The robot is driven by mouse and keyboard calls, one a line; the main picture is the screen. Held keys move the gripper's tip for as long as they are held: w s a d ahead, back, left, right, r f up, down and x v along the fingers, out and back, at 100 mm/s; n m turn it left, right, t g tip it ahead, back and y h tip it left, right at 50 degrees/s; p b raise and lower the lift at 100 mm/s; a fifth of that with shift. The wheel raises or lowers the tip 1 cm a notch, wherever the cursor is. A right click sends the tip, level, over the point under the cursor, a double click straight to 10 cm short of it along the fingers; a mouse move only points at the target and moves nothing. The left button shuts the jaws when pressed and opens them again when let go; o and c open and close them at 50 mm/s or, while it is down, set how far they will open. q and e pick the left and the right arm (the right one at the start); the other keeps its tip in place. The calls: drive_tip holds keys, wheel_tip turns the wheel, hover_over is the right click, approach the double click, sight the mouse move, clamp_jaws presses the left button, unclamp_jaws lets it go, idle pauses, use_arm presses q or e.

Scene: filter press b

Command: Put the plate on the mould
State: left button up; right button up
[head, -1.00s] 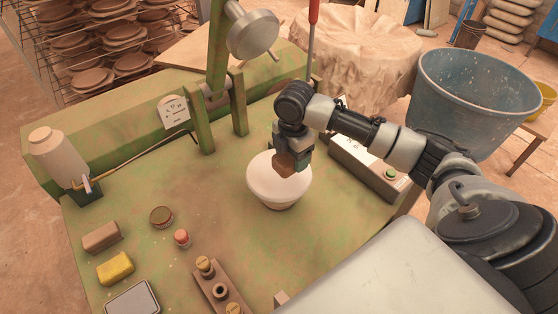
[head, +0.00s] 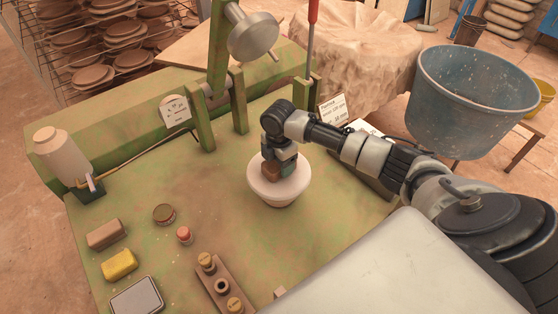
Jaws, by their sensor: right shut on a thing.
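The white round mould (head: 279,197) stands on the green machine bed, with a wide rim and a narrower foot. My right gripper (head: 281,171) is over the middle of the mould, pointing down. It is shut on a small brown piece (head: 268,171), which shows between and beside the fingers. I take this piece for the plate, but its full shape is hidden by the fingers. It is low over the mould's top; I cannot tell whether it touches. My left gripper is not in view.
A green arm with a grey round head (head: 253,38) rises behind the mould. A red knob (head: 184,234), brown tin (head: 164,213), yellow sponge (head: 119,265) and brown block (head: 107,234) lie to the left. A blue-grey tub (head: 470,105) stands to the right.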

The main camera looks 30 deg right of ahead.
sight(279, 167)
drive_tip(key=o, duration=1.2)
drive_tip(key=shift+f, duration=0.1)
wheel_tip(279, 167, up, 12)
drive_tip(key=b, duration=0.1)
drive_tip(key=shift+b, duration=0.4)
